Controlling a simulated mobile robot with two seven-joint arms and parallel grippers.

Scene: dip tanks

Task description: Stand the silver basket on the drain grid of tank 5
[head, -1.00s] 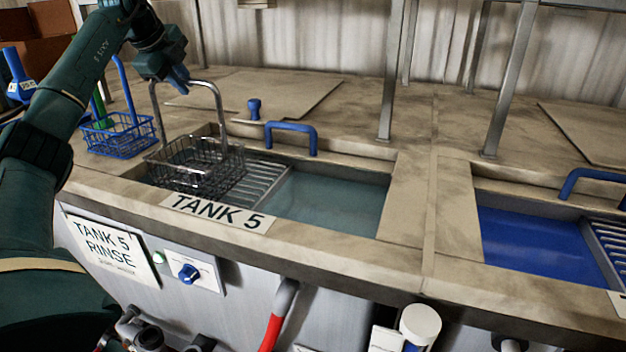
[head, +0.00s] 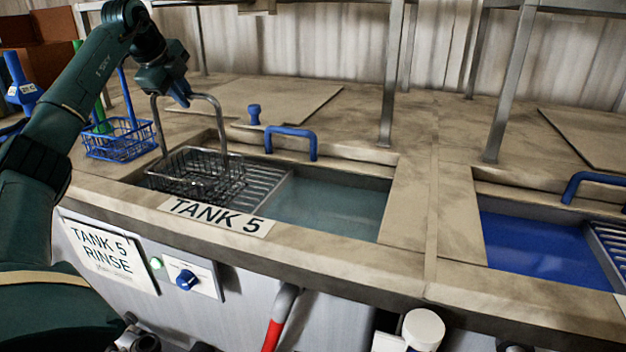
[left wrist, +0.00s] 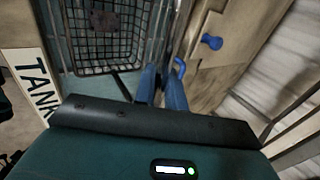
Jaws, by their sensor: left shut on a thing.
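The silver wire basket (head: 196,180) hangs upright by its tall handle from my left gripper (head: 180,98). My left gripper is shut on the top of the handle. The basket is over the left end of tank 5 (head: 330,208), low at the slatted drain grid (head: 264,182); I cannot tell whether its base touches the slats. The grid shows to the right of the basket, and the part below it is mostly hidden. In the left wrist view the basket (left wrist: 102,42) lies beyond the blue fingers (left wrist: 160,88). My right gripper is not in view.
A blue basket (head: 120,140) stands on the counter to the left. A blue lid handle (head: 292,138) and a blue knob (head: 254,112) are behind tank 5. Grey posts (head: 390,80) rise behind the tanks. A tank of blue liquid (head: 540,245) is at right.

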